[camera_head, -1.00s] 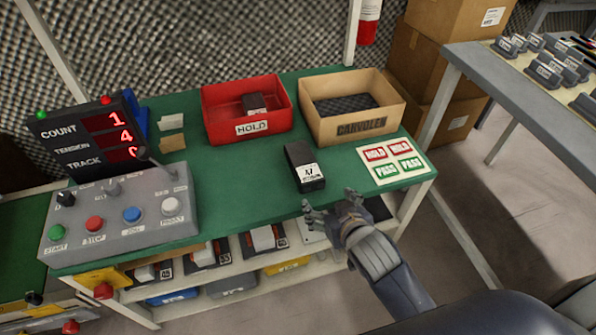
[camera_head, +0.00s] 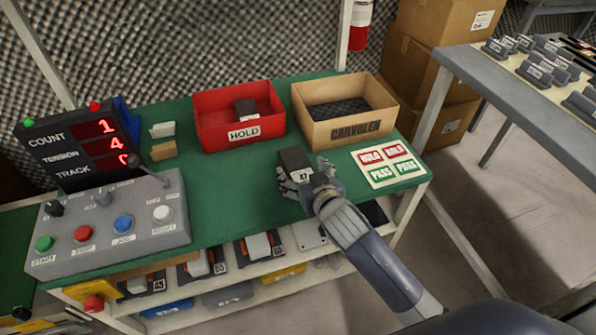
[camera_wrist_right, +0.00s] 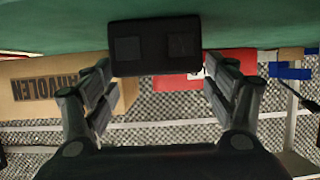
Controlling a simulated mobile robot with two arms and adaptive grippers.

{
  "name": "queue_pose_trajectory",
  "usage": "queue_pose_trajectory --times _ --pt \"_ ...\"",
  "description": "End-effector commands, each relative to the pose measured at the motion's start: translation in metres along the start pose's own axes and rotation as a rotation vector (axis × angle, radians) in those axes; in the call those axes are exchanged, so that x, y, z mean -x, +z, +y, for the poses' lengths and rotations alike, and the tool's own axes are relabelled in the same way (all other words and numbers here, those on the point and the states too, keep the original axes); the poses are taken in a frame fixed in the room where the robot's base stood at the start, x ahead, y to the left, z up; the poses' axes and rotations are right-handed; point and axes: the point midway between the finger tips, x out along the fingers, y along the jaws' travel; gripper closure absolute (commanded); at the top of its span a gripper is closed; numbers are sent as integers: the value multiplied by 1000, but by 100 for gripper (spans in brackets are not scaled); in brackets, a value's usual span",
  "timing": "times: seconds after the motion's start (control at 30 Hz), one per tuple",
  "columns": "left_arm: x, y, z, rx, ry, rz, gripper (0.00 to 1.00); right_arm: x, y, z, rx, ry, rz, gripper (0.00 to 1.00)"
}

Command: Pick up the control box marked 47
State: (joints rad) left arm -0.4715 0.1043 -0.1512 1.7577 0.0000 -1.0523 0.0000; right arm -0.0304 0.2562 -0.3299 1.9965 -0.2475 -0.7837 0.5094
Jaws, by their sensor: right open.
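The control box marked 47 (camera_head: 294,161) is a small black box with a white label, lying on the green tabletop in front of the cardboard bin. My right gripper (camera_head: 305,178) is at its near end in the head view, partly covering the label. In the right wrist view the dark box (camera_wrist_right: 155,47) lies between the two open fingers of my right gripper (camera_wrist_right: 158,88), with a gap visible at each side. My left gripper is not in view.
A red HOLD bin (camera_head: 240,117) with a black box inside and a cardboard CARVOLEN bin (camera_head: 345,110) stand behind. A sticker sheet (camera_head: 388,165) lies to the right. A control panel (camera_head: 110,225) and count display (camera_head: 80,150) occupy the left.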

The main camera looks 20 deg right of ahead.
Motion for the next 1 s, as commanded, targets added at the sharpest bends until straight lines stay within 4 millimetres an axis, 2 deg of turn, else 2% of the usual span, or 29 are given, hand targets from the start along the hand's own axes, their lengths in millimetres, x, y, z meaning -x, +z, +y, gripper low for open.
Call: queue_pose_trajectory --times 0.1,0.3,0.6,0.8,0.87,1.0 --pt "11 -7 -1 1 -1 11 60 -17 0 0 2 0 2 22" --pt "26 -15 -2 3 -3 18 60 -37 0 0 1 0 1 22" --pt "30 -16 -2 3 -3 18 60 -40 0 0 0 0 0 22" --pt "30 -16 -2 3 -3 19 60 -40 0 0 1 0 -1 67" --pt "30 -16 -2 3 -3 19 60 -40 1 0 1 0 -2 79" --pt "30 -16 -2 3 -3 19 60 -40 0 0 1 -1 0 79"
